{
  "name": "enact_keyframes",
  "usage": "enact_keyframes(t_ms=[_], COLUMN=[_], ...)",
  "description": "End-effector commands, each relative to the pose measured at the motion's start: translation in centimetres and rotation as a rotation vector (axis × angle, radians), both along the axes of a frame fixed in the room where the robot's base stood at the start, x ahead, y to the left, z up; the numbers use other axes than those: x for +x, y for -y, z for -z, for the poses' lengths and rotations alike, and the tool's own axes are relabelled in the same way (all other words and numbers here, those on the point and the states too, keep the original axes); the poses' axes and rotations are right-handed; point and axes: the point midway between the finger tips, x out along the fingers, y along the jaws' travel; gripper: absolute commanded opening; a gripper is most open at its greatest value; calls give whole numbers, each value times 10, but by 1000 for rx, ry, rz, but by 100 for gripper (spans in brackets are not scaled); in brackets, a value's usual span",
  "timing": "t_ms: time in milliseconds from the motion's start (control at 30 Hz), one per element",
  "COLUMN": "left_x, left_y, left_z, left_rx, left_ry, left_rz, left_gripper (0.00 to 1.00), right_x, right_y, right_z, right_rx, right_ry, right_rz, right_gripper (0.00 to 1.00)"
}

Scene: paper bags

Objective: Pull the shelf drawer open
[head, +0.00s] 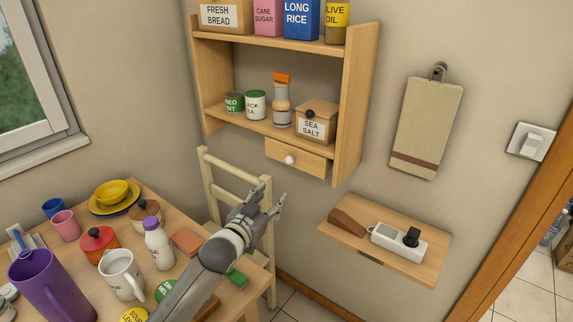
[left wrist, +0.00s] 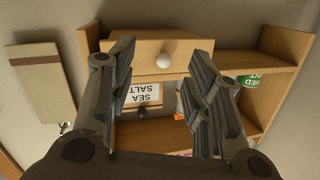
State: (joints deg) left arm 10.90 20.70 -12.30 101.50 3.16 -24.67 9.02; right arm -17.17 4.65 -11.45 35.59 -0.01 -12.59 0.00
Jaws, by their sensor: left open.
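The shelf drawer (head: 305,163) is a small wooden box front under the lower right of the wall shelf (head: 350,95), and it looks closed. Its round white knob (head: 289,160) faces out. My left gripper (head: 268,199) is open and empty, below and left of the knob in the head view. In the left wrist view, which is upside down, the drawer front (left wrist: 140,52) and knob (left wrist: 164,61) appear between the two open fingers (left wrist: 162,55). The fingers do not visibly touch the knob. My right gripper is out of view.
A sea salt box (head: 316,123) and jars stand on the shelf above the drawer. A chair (head: 268,235) stands beneath my left gripper. A cluttered table (head: 190,215) is at left. A small wall ledge (head: 345,235) with a white device is at lower right.

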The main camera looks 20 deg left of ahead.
Motion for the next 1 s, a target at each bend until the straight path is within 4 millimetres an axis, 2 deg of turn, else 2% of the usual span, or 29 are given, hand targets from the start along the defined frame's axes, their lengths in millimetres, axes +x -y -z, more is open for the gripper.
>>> enact_keyframes(t_ms=[33,100,200,367,1000], left_x=[10,18,24,35,115], left_y=[-3,-6,-8,-6,7], left_z=[-13,-25,-33,-32,-31], left_rx=[0,-2,-3,-4,-4], left_ry=[40,82,109,114,113], left_rz=[5,11,16,17,17], left_gripper=[45,45,45,45,45], right_x=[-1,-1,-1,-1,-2], right_y=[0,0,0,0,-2], right_z=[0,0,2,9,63], right_rx=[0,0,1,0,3], right_ry=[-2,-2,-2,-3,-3], right_rz=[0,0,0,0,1], right_gripper=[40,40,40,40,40])
